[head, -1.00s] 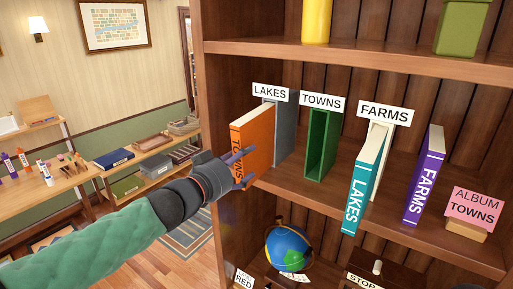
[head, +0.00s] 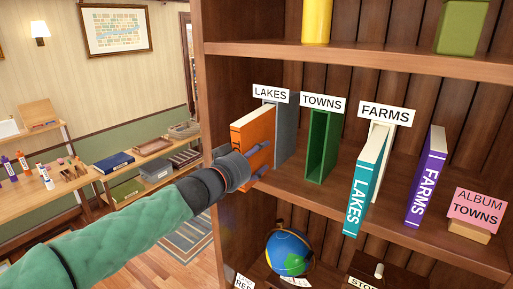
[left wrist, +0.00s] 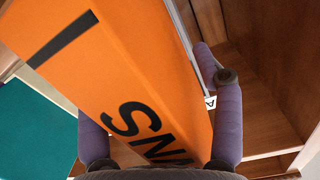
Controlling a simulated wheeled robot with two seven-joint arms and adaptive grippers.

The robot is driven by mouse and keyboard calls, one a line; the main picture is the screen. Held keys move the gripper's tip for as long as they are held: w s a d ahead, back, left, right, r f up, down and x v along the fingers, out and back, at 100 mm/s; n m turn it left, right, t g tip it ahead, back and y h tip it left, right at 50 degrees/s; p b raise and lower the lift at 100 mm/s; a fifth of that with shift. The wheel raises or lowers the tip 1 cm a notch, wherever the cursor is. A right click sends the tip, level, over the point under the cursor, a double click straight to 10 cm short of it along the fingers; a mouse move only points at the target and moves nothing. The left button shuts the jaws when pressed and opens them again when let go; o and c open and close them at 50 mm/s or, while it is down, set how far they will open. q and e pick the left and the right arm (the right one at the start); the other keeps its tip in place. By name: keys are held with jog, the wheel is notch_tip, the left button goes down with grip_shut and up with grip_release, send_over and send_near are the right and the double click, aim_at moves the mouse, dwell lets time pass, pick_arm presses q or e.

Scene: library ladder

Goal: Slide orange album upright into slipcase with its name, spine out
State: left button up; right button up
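The orange album (head: 253,132) stands upright at the left end of the shelf, in front of the grey LAKES slipcase (head: 286,130). Its spine lettering faces my left wrist camera, where the album (left wrist: 120,70) shows large and tilted. My left gripper (head: 258,172) is at its spine; in the left wrist view the two fingers (left wrist: 160,125) are spread, one on each side of the album. The green slipcase (head: 321,147) under the TOWNS label (head: 322,103) stands empty, right of the grey one. My right gripper is not in view.
A teal LAKES album (head: 364,184) stands before the FARMS-labelled slipcase (head: 383,132), with a purple FARMS album (head: 426,178) to its right. A pink card (head: 477,209) reads ALBUM TOWNS. The cabinet's side wall (head: 222,118) is close left of the orange album.

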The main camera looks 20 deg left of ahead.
pick_arm(q)
jog(key=c, duration=0.9)
jog(key=shift+r, duration=0.1)
grip_shut()
